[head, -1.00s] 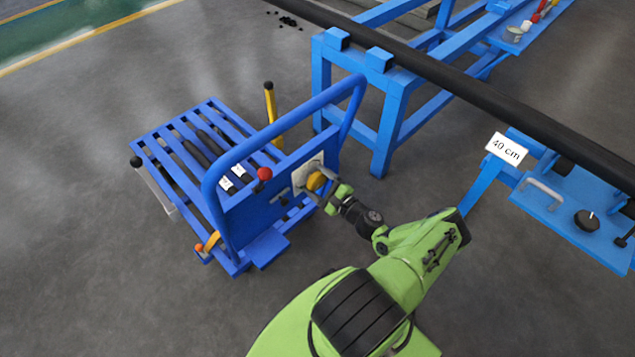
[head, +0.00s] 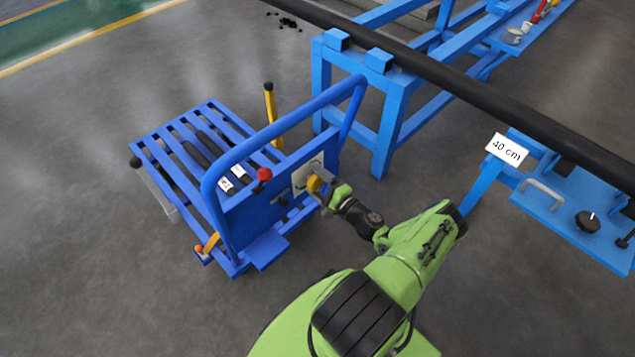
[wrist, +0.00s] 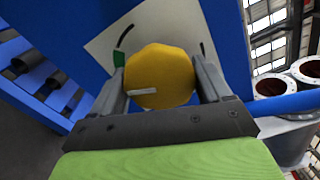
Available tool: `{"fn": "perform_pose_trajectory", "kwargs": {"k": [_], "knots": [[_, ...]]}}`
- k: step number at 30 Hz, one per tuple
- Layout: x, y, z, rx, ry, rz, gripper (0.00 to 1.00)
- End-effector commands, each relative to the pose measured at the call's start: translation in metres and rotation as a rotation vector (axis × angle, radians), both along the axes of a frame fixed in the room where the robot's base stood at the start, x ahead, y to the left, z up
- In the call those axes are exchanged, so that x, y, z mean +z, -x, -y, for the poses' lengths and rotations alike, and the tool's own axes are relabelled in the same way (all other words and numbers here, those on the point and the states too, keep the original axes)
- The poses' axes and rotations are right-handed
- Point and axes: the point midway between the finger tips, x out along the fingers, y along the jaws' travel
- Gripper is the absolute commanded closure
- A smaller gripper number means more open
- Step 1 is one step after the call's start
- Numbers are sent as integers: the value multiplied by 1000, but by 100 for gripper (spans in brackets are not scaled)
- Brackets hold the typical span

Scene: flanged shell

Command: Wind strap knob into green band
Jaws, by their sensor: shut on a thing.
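The yellow strap knob (wrist: 160,76) has a pale pointer line and sits on a light dial plate (wrist: 113,42) fixed to the blue cart's upright panel. In the wrist view the pointer points left and slightly down. A green band (wrist: 119,58) shows on the plate at the knob's upper left, partly hidden by the left finger. A dark arc mark lies at the upper right. My gripper (wrist: 163,88) is shut on the knob, one finger on each side. In the head view my gripper (head: 326,193) reaches the knob (head: 315,184) from the right.
The blue cart (head: 222,225) has a tall tube handle, a red-ball lever (head: 264,174), a yellow post (head: 270,105) and dark rods on its slatted bed. A blue frame (head: 393,120) carrying a long black pipe (head: 480,95) stands behind. Open floor lies at the left.

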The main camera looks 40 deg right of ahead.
Motion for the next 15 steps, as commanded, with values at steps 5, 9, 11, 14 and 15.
{"fn": "perform_pose_trajectory", "kwargs": {"k": [5,9,11,14,15], "knots": [[-2,1,2,-5,2,-5,53],[-1,1,2,-5,1,-5,14],[-1,1,1,-4,0,-4,4],[-1,0,1,-3,0,-3,0],[-1,0,1,-2,0,-2,0]]}}
